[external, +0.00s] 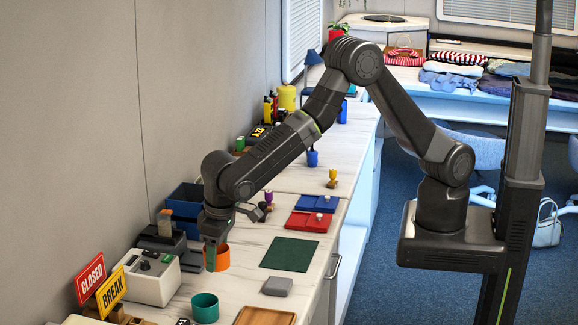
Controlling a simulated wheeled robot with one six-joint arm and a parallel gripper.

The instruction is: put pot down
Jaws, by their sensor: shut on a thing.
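An orange pot (222,258) is at my gripper (212,257), low over the white counter near the wall. My gripper points down and is shut on the pot. A dark finger hides part of the pot's near side. The pot looks upright. I cannot tell whether its base touches the counter. A teal pot (205,308) stands open side up on the counter, nearer the camera and apart from my gripper.
A green mat (289,254) lies bare to the right. A grey block (277,286) and a wooden tray (264,316) are nearer the front. Red (309,222) and blue (318,203) trays lie farther back. A white machine (151,277) stands left.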

